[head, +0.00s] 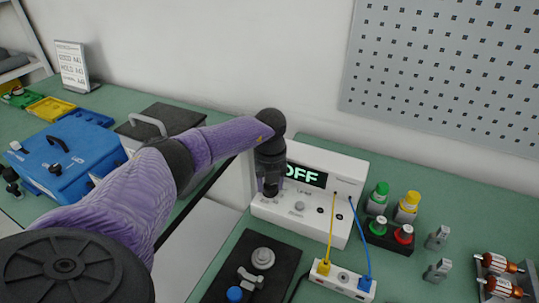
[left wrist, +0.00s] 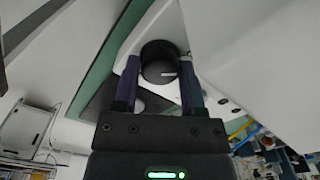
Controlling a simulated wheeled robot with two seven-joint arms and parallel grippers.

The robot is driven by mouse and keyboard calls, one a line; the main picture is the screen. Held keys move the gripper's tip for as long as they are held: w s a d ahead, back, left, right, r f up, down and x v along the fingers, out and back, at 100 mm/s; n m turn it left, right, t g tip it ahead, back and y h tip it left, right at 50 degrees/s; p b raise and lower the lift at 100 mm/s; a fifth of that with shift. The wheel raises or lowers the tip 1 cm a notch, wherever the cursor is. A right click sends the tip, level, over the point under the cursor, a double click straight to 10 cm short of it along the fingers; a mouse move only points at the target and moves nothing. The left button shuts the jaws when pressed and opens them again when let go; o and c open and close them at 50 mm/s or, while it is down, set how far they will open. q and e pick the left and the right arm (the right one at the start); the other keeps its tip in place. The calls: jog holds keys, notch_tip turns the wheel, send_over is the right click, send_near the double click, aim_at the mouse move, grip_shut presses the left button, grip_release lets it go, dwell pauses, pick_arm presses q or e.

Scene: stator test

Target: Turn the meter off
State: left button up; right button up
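My left gripper (head: 270,188) points down at the left part of the meter's front. In the left wrist view, its two fingers (left wrist: 158,80) stand on either side of a round black knob (left wrist: 158,55) with a white mark, and appear to touch its sides. My arm hides most of the knob in the head view. My right gripper is in neither view.
Yellow and blue leads run from the meter to a white terminal block (head: 342,281). A black plate (head: 262,262) with fittings lies in front. Green and yellow bottles and a button box (head: 389,236) stand right. A blue case (head: 65,160) sits left.

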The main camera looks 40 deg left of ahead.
pick_arm(q)
jog(key=shift+o, duration=1.3)
notch_tip(320, 180, up, 7)
jog(key=p, duration=0.6)
jog(key=shift+f, duration=0.2)
jog(key=shift+f+b, duration=0.3)
jog(key=shift+f, duration=0.05)
